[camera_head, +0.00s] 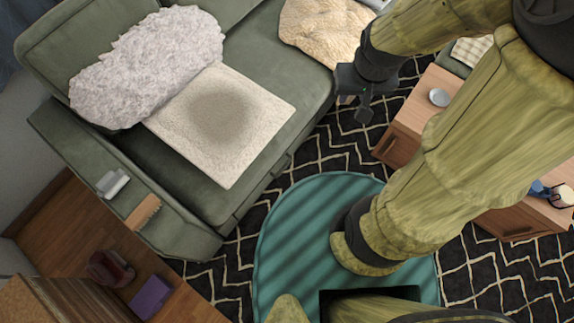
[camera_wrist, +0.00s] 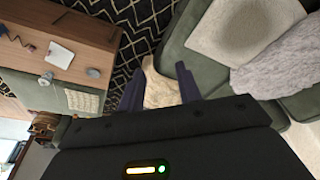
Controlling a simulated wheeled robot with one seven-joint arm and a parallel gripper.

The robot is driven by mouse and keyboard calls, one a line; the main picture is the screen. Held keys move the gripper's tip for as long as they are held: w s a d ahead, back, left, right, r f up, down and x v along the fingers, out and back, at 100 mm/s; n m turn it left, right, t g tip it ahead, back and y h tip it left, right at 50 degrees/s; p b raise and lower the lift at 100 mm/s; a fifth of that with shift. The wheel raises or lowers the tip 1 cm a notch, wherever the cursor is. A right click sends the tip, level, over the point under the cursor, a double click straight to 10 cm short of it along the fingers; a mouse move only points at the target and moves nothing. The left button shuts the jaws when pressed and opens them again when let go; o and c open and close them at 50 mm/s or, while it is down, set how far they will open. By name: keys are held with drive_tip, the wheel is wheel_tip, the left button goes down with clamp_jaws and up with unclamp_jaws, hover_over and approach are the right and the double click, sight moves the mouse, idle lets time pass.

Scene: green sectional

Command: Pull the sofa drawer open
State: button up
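The green sofa (camera_head: 255,55) fills the upper left of the head view, and its seat also shows in the wrist view (camera_wrist: 181,42). The sofa's low front panel (camera_head: 283,164) runs diagonally toward the rug, with a small dark handle-like shape on it. I cannot make out a gap at the drawer there. My gripper (camera_head: 354,108) hangs beyond the far end of this front, above the rug and apart from the panel. In the wrist view its two fingers (camera_wrist: 158,84) stand apart with nothing gripped between them.
A wooden coffee table (camera_head: 413,112) stands right of my gripper. A round teal shape (camera_head: 290,225) lies in front of the sofa over the black patterned rug (camera_head: 345,152). A white fluffy pillow (camera_head: 150,62), a pale square cushion (camera_head: 258,135) and a cream throw (camera_head: 325,25) lie on the sofa.

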drive_tip(key=w+d+f+n+t+y+b, duration=0.15)
drive_tip(key=w+f+n+b, duration=0.5)
drive_tip(key=f, duration=0.85)
drive_tip(key=w+d+f+n+t+b, duration=0.2)
drive_tip(key=w+f+n+b, duration=0.35)
drive_tip(key=f+b, duration=0.8)
drive_tip(key=w+d+f+n+t+y+b, duration=0.15)
drive_tip(key=w+f+n+b, duration=0.45)
drive_tip(key=f, duration=1.1)
drive_tip(key=s+a+f+n+y+b, duration=0.2)
drive_tip(key=f+b, duration=0.6)
drive_tip(key=f, duration=0.5)
drive_tip(key=s+a+f+n+t+y+b, duration=0.1)
drive_tip(key=s+a+f+n+y+b, duration=0.1)
drive_tip(key=f+b, duration=0.7)
drive_tip(key=s+a+f+n+t+y+b, duration=0.1)
drive_tip(key=s+f+n+y+b, duration=0.3)
drive_tip(key=f+b, duration=0.5)
wheel_tip(320, 180, down, 10)
drive_tip(key=shift+s+a+f+n+y, duration=0.2)
drive_tip(key=shift+s+a+n+y, duration=0.3)
drive_tip(key=shift+n, duration=0.7)
drive_tip(key=shift+w+b, duration=0.2)
drive_tip(key=shift+b, duration=0.1)
